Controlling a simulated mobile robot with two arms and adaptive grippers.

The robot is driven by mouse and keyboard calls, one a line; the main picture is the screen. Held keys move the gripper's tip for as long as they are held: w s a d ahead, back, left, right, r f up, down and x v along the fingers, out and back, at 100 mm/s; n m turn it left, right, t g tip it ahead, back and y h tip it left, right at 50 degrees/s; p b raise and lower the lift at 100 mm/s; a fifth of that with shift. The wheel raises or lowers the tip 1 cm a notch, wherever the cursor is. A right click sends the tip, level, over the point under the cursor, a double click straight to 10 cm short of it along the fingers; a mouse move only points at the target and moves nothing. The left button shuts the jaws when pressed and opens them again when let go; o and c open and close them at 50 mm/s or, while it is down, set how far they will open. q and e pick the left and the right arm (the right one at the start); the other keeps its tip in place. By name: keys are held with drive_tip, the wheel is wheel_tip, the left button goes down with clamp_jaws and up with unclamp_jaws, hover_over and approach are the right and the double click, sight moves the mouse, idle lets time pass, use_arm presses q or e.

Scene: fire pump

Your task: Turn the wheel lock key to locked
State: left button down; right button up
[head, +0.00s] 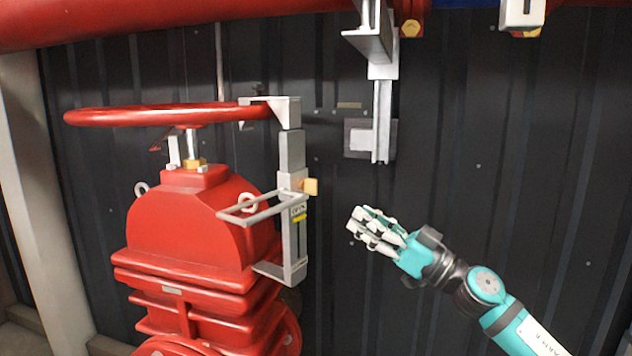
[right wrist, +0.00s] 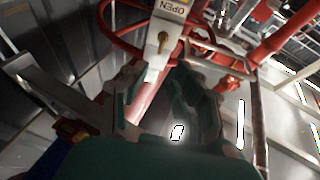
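The wheel lock is a grey box on a grey bracket (head: 293,240) at the right of the red valve. A small brass-yellow key (head: 310,186) sticks out of its right side. The key also shows in the right wrist view (right wrist: 160,42), under a label reading OPEN (right wrist: 174,7). The red handwheel (head: 170,115) lies level, with the bracket's top clamp over its rim. My right gripper (head: 362,231) is right of and below the key, apart from it. Its fingers (right wrist: 160,95) are spread and empty, with the key showing beyond them. My left gripper is not in view.
The red valve body (head: 195,220) stands left of the lock, with a grey wire handle (head: 255,206) jutting from the bracket. A grey hanging bracket (head: 382,110) and red pipe (head: 150,20) are above. Dark panelled wall (head: 450,150) stands behind; space between gripper and lock is clear.

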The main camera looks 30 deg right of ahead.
sight(317, 185)
drive_tip(key=p+x, duration=0.5)
drive_tip(key=x, duration=0.7)
drive_tip(key=shift+w+a, duration=0.1)
drive_tip(key=shift+w, duration=0.15)
drive_tip(key=shift+s+r, duration=0.1)
drive_tip(key=shift+s, duration=0.05)
clamp_jaws()
